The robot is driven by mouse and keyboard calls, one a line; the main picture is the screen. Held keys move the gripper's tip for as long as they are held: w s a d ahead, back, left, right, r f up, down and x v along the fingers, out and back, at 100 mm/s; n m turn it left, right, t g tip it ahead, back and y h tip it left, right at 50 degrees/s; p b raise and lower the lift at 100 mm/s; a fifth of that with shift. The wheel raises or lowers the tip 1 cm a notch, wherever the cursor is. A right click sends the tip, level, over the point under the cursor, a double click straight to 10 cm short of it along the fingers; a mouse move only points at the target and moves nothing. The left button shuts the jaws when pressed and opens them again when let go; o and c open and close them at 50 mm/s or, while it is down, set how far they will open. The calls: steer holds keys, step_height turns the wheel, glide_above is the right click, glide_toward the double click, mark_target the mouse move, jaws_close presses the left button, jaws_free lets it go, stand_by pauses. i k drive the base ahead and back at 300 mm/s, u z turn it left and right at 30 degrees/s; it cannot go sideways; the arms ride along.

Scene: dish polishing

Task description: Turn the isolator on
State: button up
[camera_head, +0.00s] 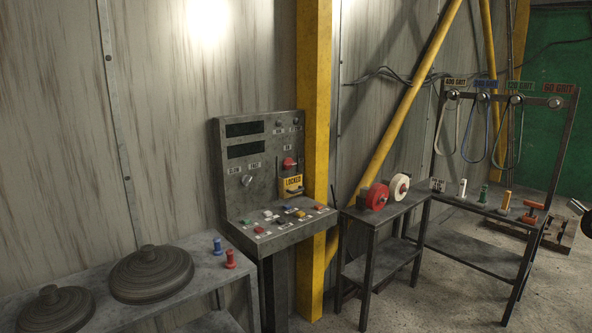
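A grey control panel (240,200) stands against the wall left of centre. On its upright face is a red switch (289,163), which looks like the isolator; its label is too small to read. A yellow tag reading "LOCKED" (293,182) hangs just below the switch, with a small dark and blue part at its lower edge that may be a padlock. The switch's exact position is too small to tell. A dark part cut off at the right edge (578,207) may be my gripper, far from the panel; its fingers cannot be made out.
The panel's sloped desk (275,225) carries several coloured buttons. A bench (205,268) with dark round lidded pieces stands at left. A small table (386,212) with red and white wheels and a grit rack (480,215) stand at right. A yellow post (315,100) rises beside the panel.

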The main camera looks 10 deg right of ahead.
mark_target(287, 163)
steer(key=u, duration=0.35)
steer(key=i, duration=1.1)
steer(key=z, duration=0.4)
